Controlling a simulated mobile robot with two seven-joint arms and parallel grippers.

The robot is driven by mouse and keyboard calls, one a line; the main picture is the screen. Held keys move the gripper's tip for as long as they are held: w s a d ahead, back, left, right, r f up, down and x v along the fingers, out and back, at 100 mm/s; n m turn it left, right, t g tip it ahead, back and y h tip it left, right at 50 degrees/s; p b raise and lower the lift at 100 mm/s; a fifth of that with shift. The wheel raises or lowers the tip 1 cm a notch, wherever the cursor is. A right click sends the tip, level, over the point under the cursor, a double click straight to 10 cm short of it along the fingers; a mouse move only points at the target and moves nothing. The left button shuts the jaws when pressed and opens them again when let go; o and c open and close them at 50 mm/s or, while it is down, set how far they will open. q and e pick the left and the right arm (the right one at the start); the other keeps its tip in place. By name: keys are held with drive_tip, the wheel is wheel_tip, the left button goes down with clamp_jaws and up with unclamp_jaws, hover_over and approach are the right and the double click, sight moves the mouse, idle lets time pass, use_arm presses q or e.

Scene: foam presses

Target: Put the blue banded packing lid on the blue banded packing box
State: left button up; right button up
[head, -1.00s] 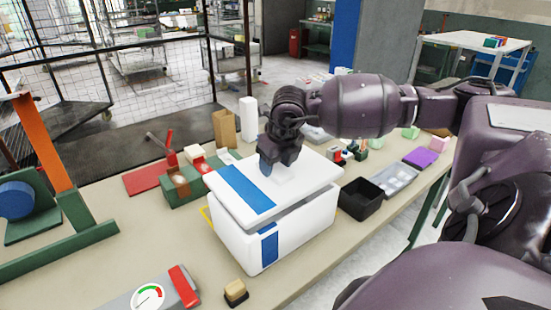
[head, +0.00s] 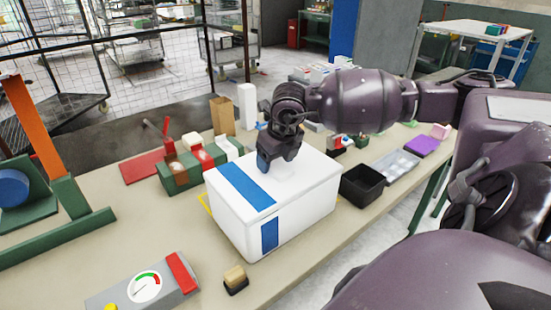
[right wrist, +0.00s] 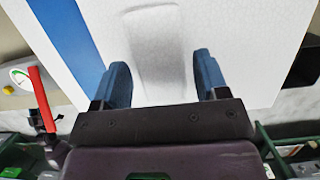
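The blue banded packing lid (head: 305,178) is white with a blue stripe and lies on the blue banded packing box (head: 302,220), close all round on the sides I see. Its stripe lines up with the blue band on the box's near side. My right gripper (head: 272,164) is over the lid's top. In the right wrist view its fingers (right wrist: 163,80) stand apart on either side of the lid's white raised handle (right wrist: 155,55), with a gap visible. The far sides of the box are hidden. My left gripper is not in view.
A black bin (head: 362,186) stands just right of the box. A dial gauge (head: 146,288) and a small sponge-like block (head: 235,280) lie in front. The bench top at front left is partly clear.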

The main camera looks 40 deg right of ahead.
drive_tip(key=shift+o, duration=1.1)
drive_tip(key=shift+r, duration=0.5)
drive_tip(key=v, duration=0.9)
drive_tip(key=shift+s+r, duration=0.15)
drive_tip(key=shift+r, duration=0.25)
